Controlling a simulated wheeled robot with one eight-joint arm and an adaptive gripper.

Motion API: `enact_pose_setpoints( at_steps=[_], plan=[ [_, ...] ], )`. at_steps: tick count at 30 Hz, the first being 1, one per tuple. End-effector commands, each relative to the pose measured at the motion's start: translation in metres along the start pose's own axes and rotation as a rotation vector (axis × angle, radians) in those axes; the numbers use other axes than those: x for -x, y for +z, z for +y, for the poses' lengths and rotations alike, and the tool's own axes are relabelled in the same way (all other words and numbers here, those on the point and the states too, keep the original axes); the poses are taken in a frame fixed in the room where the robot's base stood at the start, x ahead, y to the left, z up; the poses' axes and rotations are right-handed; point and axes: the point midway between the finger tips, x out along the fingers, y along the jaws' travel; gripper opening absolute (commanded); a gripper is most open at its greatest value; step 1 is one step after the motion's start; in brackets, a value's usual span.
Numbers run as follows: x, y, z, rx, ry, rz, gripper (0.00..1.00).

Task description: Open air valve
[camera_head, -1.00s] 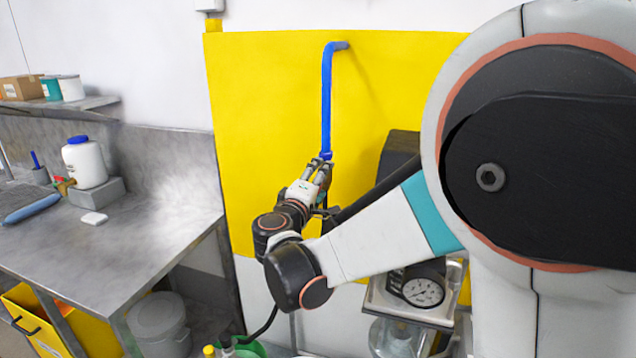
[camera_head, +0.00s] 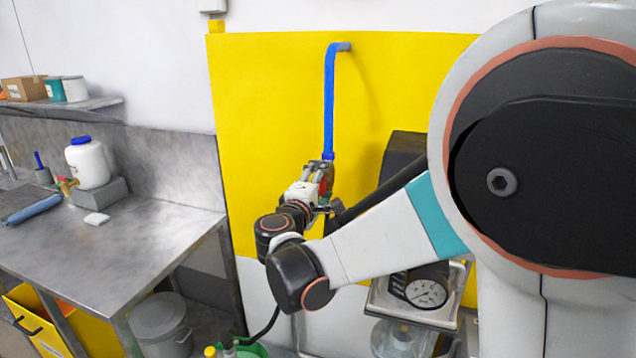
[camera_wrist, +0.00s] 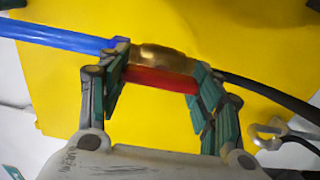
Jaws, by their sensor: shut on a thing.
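The air valve has a brass body (camera_wrist: 158,57) at the lower end of a blue pipe (camera_head: 329,105), which bends out from the yellow panel. The blue pipe (camera_wrist: 55,37) enters the wrist view from the left. The valve's red handle (camera_wrist: 160,82) lies between my gripper's fingers and roughly in line with the pipe and brass body. My gripper (camera_wrist: 161,88) is shut on the handle, one finger at each end. In the head view my gripper (camera_head: 320,175) is at the pipe's lower end and hides most of the valve.
A black hose (camera_wrist: 270,95) leaves the valve on the right. The yellow panel (camera_head: 265,110) stands behind. A pressure gauge (camera_head: 426,293) sits below right of my forearm. A steel bench (camera_head: 120,255) with a white bottle (camera_head: 89,163) is on the left.

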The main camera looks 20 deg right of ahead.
Motion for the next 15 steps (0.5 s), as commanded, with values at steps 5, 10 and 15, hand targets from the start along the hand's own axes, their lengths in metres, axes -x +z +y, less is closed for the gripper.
enact_pose_setpoints(
  at_steps=[5, 10, 15],
  plan=[
    [0.0003, -0.0004, -0.0002, 0.001, 0.000, 0.001, 0.80],
    [0.0001, -0.0001, -0.0002, 0.000, 0.000, 0.000, 0.80],
    [0.0001, 0.0000, -0.0001, 0.000, 0.000, 0.000, 0.80]
  ],
)
